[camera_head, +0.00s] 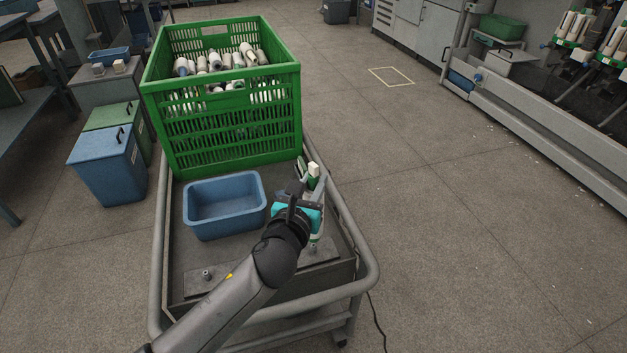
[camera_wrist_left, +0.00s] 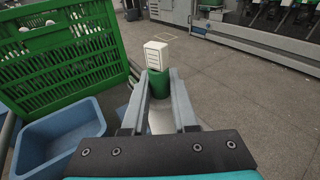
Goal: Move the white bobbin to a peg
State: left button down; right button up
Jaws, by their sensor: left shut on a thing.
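My left gripper (camera_head: 308,182) is shut on a white and green piece (camera_head: 313,169), which I take to be the white bobbin. In the left wrist view the gripper (camera_wrist_left: 158,98) has this piece at its fingertips, with a pale block-like end (camera_wrist_left: 155,54) above a green cylindrical part. The piece is over the cart, right of the blue tub. A short peg (camera_head: 207,273) stands on a dark plate (camera_head: 235,280) at the cart's near end. A small pale and green part shows just under my wrist, partly hidden; I cannot tell what it is. My right gripper is not in view.
A green crate (camera_head: 230,140) with several bobbins stands at the cart's far end. A blue tub (camera_head: 225,205) sits before it. The cart's grey rail (camera_head: 362,262) surrounds the deck. Lidded bins (camera_head: 108,165) stand left. The floor to the right is clear up to the machine.

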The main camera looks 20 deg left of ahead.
pick_arm(q)
jog(key=shift+p, duration=0.4)
dwell(0.4)
jog(key=shift+f+b, duration=1.75)
jog(key=shift+f, duration=0.95)
dwell(0.5)
jog(key=c, duration=0.6)
grip_release()
